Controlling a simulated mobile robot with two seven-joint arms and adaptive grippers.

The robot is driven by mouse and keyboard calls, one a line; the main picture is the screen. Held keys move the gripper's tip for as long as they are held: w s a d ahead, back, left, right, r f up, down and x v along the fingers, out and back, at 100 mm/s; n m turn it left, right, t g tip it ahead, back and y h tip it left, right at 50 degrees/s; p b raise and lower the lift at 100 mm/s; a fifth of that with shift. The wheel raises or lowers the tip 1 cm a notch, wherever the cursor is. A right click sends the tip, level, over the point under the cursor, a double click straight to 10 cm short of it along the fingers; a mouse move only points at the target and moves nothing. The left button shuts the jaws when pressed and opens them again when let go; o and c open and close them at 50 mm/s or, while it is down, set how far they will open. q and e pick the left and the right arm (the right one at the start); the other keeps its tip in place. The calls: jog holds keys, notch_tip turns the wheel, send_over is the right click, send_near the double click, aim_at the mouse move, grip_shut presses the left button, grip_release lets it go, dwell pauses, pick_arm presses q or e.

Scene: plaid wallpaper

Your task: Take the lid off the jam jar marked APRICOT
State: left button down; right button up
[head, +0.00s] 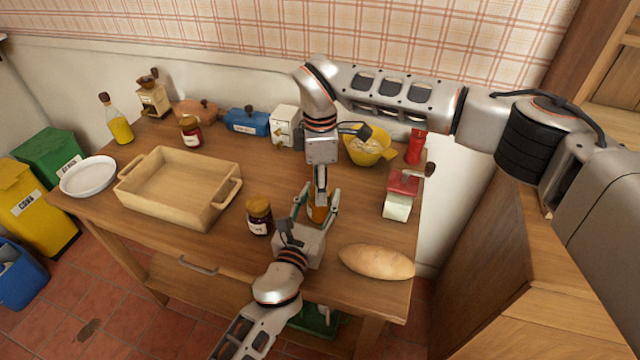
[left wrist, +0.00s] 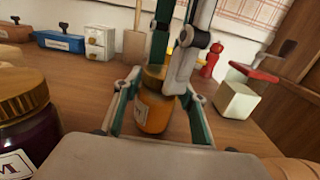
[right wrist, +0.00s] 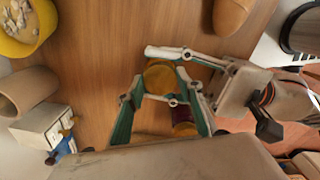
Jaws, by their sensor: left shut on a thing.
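The jar of orange jam (head: 317,214) stands upright near the front of the table, mostly hidden by my grippers in the head view. In the left wrist view the orange jar (left wrist: 154,112) shows a pale label, too small to read, below a gold lid (right wrist: 158,76). My left gripper (head: 317,203) is shut on this jar from the front, one finger on each side. My right gripper (right wrist: 163,92) points down from above, its fingers spread on either side of the lid. The lid sits on the jar.
A dark jar (head: 260,217) with a gold lid stands just left of the orange jar. A bread loaf (head: 376,262) lies front right, a red-topped grinder (head: 398,200) behind it. A yellow bowl (head: 368,147) is at the back, a wooden tray (head: 143,196) at left.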

jog(key=o, duration=1.2)
jog(key=shift+o, duration=0.2)
notch_tip(320, 180, up, 8)
jog(key=shift+f, duration=0.1)
jog(key=shift+c, duration=0.4)
jog(key=shift+f, duration=3.9)
jog(key=c, duration=1.2)
jog(key=o, duration=1.3)
